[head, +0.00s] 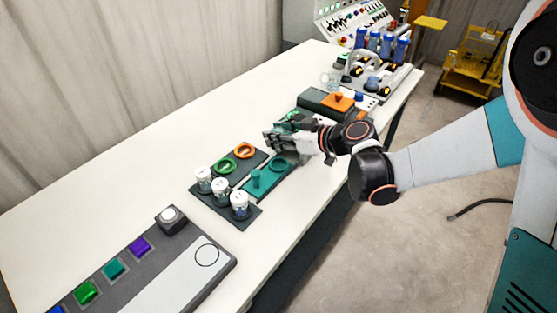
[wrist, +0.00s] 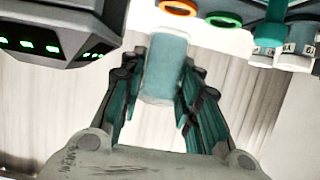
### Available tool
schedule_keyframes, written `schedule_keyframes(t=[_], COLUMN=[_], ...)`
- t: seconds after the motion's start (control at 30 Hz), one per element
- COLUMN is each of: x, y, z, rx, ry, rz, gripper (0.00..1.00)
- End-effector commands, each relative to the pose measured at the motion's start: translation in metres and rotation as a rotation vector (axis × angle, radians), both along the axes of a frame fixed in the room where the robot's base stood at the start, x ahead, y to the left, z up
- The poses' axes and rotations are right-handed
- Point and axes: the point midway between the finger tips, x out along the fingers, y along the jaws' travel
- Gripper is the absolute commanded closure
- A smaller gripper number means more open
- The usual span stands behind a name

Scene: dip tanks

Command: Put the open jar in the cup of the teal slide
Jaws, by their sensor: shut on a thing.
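My gripper (head: 272,140) is shut on the open jar (wrist: 165,65), a clear, pale blue cylinder between both fingers in the wrist view. In the head view the fingers mostly hide the jar. The teal slide (head: 262,186) lies on the dark rack below and left of my gripper, with a raised teal knob (head: 256,178) and a ring-shaped cup (head: 281,162). The cup is close to my fingertips. In the wrist view, teal parts of the rack (wrist: 276,12) show at the top right. The jar is held above the table, apart from the cup.
Green (head: 225,165) and orange (head: 244,150) ring cups sit beside the teal slide. Several white-lidded jars (head: 240,206) stand at the rack's front. A button panel (head: 170,290) lies nearer. A dark box with an orange part (head: 338,102) and blue bottles (head: 374,42) stand beyond my gripper.

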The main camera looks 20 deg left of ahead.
Motion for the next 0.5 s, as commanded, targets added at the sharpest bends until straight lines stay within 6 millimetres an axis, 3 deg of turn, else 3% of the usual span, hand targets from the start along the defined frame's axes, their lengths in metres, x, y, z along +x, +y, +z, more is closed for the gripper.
schedule_keyframes(t=[0.1, 0.33, 0.5], x=[0.000, 0.000, 0.000], y=[0.000, 0.000, 0.000], z=[-0.021, -0.034, -0.058], rx=[0.000, 0.000, 0.000], ry=[0.000, 0.000, 0.000], rz=[0.000, -0.001, -0.001], gripper=[0.98, 0.98, 0.98])
